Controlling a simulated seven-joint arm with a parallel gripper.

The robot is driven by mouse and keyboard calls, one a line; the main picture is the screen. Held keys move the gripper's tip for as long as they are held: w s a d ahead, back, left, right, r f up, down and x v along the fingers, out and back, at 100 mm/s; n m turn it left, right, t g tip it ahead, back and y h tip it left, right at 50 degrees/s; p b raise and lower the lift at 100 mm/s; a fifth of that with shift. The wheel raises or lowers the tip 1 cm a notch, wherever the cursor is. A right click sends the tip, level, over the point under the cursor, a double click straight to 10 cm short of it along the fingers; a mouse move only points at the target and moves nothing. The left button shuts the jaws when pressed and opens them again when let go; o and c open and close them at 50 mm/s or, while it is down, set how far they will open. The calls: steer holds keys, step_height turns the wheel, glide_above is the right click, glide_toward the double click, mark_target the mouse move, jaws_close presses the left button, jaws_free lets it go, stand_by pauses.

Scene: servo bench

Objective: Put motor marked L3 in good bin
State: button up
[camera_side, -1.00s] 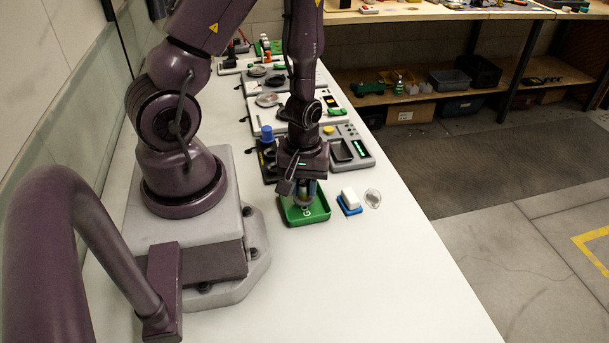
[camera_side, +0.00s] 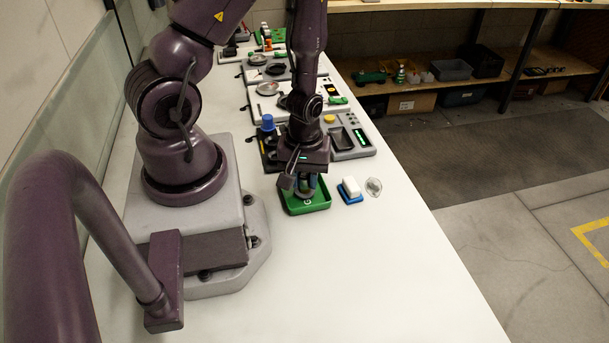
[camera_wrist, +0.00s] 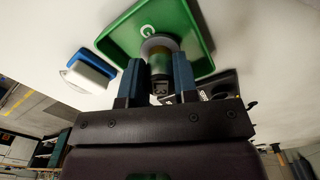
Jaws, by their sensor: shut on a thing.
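The green bin (camera_side: 318,207), marked with a white G, stands on the white bench in front of my arm. My gripper (camera_side: 305,186) is over this bin, pointing down, and is shut on a motor. In the wrist view, the motor (camera_wrist: 159,72) sits between the two blue fingers of my gripper (camera_wrist: 158,78); it is a short cylinder with a grey end and a label reading L3. The motor's far end overlaps the bin (camera_wrist: 120,38) in that view. I cannot tell whether it touches the bin floor. In the side view the motor is mostly hidden by the fingers.
The bench front is clear.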

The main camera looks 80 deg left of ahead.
steer(key=shift+f, duration=0.15)
stand_by(0.4)
steer(key=o, duration=1)
steer(key=shift+c, duration=1.3)
steer(key=shift+r, duration=2)
